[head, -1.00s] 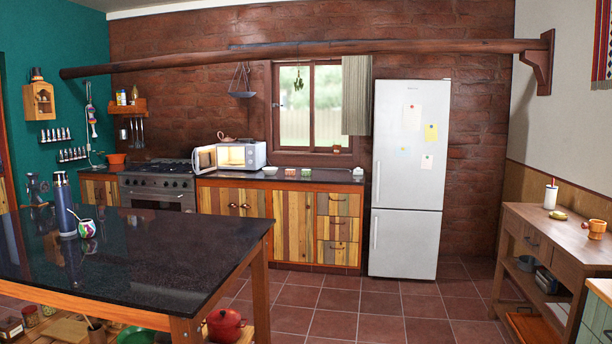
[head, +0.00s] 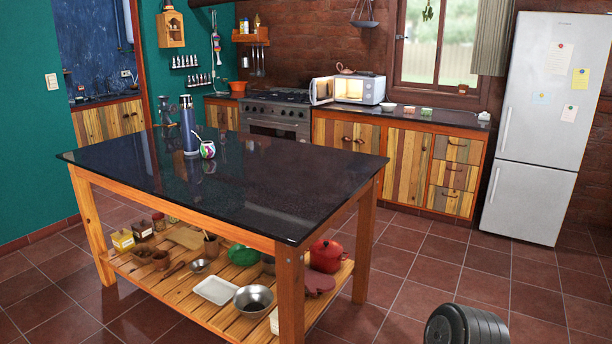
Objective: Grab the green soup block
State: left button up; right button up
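Two small block-like items sit on the dark counter right of the microwave. The right one looks greenish and may be the green soup block (head: 427,112); the left one looks more reddish (head: 410,110). Both are far off and too small to read for sure. Neither of my grippers shows in the head view. A dark rounded part at the bottom right edge looks like a piece of my own arm.
A black-topped island table (head: 230,190) stands between me and the counter (head: 450,120). It holds a blue flask (head: 188,125) and a patterned cup (head: 208,149). The microwave (head: 358,88) door is open. A fridge (head: 540,130) stands at right.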

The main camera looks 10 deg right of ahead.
aim_at(425, 112)
jog(key=i+l+z, duration=0.8)
jog(key=i+z, duration=0.2)
jog(key=i, duration=0.15)
jog(key=i+l+z, duration=0.1)
jog(key=i+z, duration=0.25)
jog(key=i, duration=2.45)
jog(key=i+l+u, duration=0.2)
jog(key=i, duration=2)
jog(key=i+j+z, duration=0.25)
jog(key=j, duration=0.35)
jog(key=i+j+z, duration=0.3)
jog(key=j, duration=0.4)
jog(key=i+j+z, duration=0.1)
jog(key=i+j, duration=0.15)
jog(key=j, duration=0.15)
jog(key=i+j+z, duration=0.15)
jog(key=j, duration=0.2)
jog(key=j+z, duration=0.2)
jog(key=j, duration=0.35)
jog(key=k+j+z, duration=0.2)
jog(key=j, duration=0.35)
jog(key=i, duration=0.1)
